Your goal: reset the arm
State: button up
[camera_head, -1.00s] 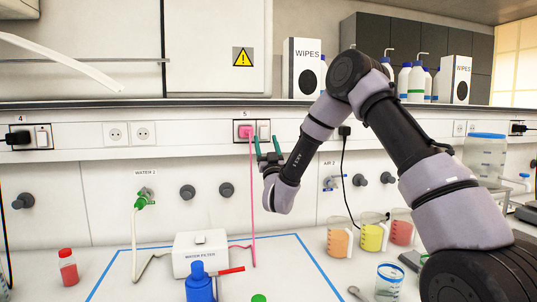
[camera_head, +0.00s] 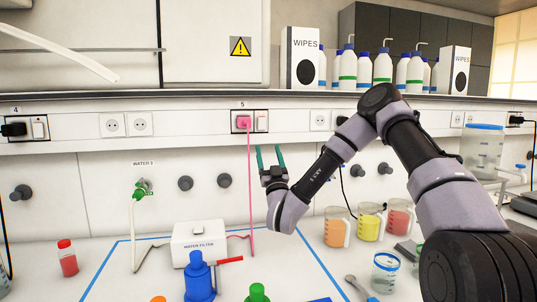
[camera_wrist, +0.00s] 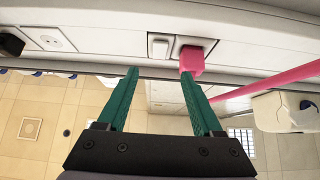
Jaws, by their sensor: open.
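My gripper (camera_head: 270,149) is open and empty, its two green fingers pointing up. In the head view it is to the right of and a little below the pink plug (camera_head: 243,122) in socket 5, apart from the pink cord (camera_head: 249,190).
Several beakers with coloured liquid, one orange (camera_head: 336,228), stand near my arm. Wipes boxes (camera_head: 300,58) and white bottles line the shelf above.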

jog(key=w+d+r+g, duration=0.4)
jog(key=d+r+g, duration=0.1)
jog(key=r, duration=0.1)
jog(key=s+d+r+m+g+h, duration=0.2)
jog(key=s+d+r+g, duration=0.1)
jog(key=s+d+g, duration=0.3)
jog(key=s+d+m+g, duration=0.2)
jog(key=s+d, duration=0.3)
jog(key=s, duration=0.9)
jog(key=s+d+m+g, duration=0.2)
jog(key=s+d+g, duration=0.3)
jog(key=s, duration=1)
jog(key=shift+s+d+f+h, duration=0.25)
jog(key=shift+s+d+h, duration=0.05)
jog(key=shift+d+h, duration=0.1)
